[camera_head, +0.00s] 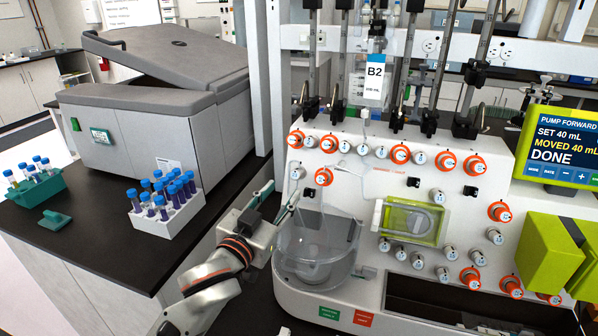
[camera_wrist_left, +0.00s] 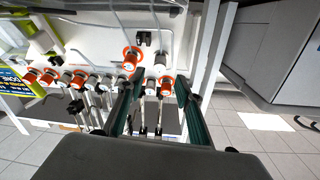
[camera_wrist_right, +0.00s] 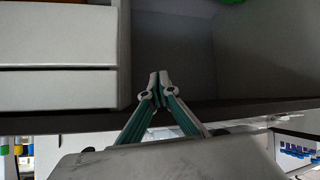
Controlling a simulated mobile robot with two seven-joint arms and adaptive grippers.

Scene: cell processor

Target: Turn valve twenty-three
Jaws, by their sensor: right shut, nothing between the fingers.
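Many round valve knobs, some orange-rimmed and some grey, cover the white sloped panel (camera_head: 345,148); their numbers are too small to read, so I cannot tell which is twenty-three. My left gripper (camera_head: 284,194) is at the panel's left edge, near a grey knob (camera_head: 297,172) and an orange-rimmed knob (camera_head: 323,177). In the left wrist view, the left gripper (camera_wrist_left: 160,80) is open, its fingers spread with knobs seen between and beyond them. I cannot tell whether it touches one. My right gripper (camera_wrist_right: 158,80) is shut and empty, before a dark recess in the right wrist view.
A clear round vessel (camera_head: 316,250) stands below my left gripper. A white rack of blue-capped tubes (camera_head: 168,222) and a grey lidded machine (camera_head: 165,95) are to the left. A green pump display (camera_head: 562,146) reads DONE at right. Vertical rods stand behind the panel.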

